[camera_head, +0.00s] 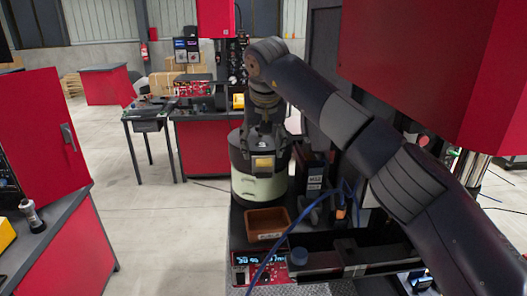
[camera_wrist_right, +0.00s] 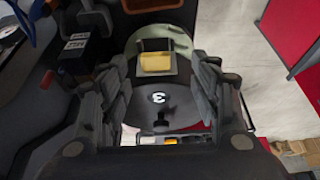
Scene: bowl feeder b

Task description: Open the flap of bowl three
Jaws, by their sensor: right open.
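Bowl three is a round pale green and black drum (camera_head: 259,188) near the middle of the head view. In the right wrist view its dark top (camera_wrist_right: 145,103) carries a white "3" and a dark knob (camera_wrist_right: 161,124). A yellow block-like piece (camera_wrist_right: 156,62) in a grey frame sits near its pale green rim; it also shows in the head view (camera_head: 263,162). I cannot tell which part is the flap. My right gripper (camera_head: 265,145) points down over the bowl, open, its fingers either side of the yellow piece (camera_wrist_right: 160,66). Contact is unclear. My left gripper is out of view.
A brown bin (camera_head: 267,223) stands in front of the bowl. A blue cable (camera_head: 285,238) loops beside it over black rails. A dark labelled box (camera_head: 312,173) stands close right of the bowl. A red cabinet (camera_head: 435,65) hangs at upper right. Open floor lies left.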

